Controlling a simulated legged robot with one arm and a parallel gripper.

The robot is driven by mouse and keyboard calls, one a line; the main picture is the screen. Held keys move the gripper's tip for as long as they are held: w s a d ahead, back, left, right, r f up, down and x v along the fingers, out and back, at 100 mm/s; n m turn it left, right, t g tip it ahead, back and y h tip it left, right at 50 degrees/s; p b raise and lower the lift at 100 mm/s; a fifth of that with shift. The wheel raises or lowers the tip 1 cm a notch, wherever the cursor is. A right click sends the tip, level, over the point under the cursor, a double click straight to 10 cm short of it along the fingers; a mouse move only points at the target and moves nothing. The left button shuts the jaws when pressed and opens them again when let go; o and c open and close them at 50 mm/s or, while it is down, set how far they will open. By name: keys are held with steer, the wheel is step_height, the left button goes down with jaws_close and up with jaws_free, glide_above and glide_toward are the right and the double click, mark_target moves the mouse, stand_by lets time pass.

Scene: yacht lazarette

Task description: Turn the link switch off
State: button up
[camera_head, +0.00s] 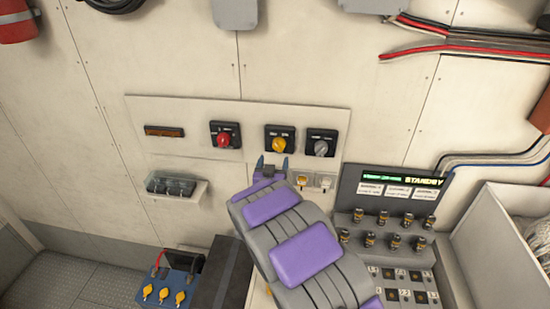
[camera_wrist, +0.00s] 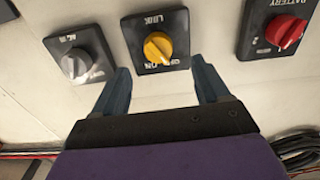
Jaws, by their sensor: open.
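The link switch is a yellow rotary knob (camera_head: 279,145) on a black square plate, in the middle of the white wall panel. In the wrist view the yellow knob (camera_wrist: 158,47) shows upside down, with LINK and OFF/ON lettering on its plate. I cannot tell surely which mark the knob points to. My gripper (camera_head: 272,164) is open and empty, just below the link switch plate. In the wrist view its two fingers (camera_wrist: 161,80) stand apart, one on each side of the plate's lettered edge, and do not hold the knob.
A red battery switch (camera_head: 223,140) is left of the link switch and a grey rotary switch (camera_head: 321,148) is right of it.

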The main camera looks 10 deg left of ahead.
steer(key=s+b, duration=0.1)
steer(key=s, duration=0.8)
steer(key=shift+s+a, duration=0.2)
steer(key=shift+a, duration=0.05)
steer(key=shift+b, duration=0.3)
steer(key=s+d+f+g+y+b, duration=0.2)
steer(key=s+d+f+g+b, duration=0.7)
steer(key=s+f+g+b, duration=0.15)
steer(key=s+d+f+g+b, duration=0.2)
steer(key=s+d, duration=0.3)
steer(key=s, duration=0.6)
steer(key=s+d+f+g+h+b, duration=0.1)
steer(key=s+d+g+b, duration=0.3)
steer(key=s, duration=0.8)
steer(key=s+d+f+g+b, duration=0.2)
steer(key=s+d, duration=0.4)
steer(key=s, duration=0.6)
steer(key=shift+f+g+b, duration=0.3)
steer(key=shift+g+b, duration=0.1)
steer(key=shift+g, duration=0.25)
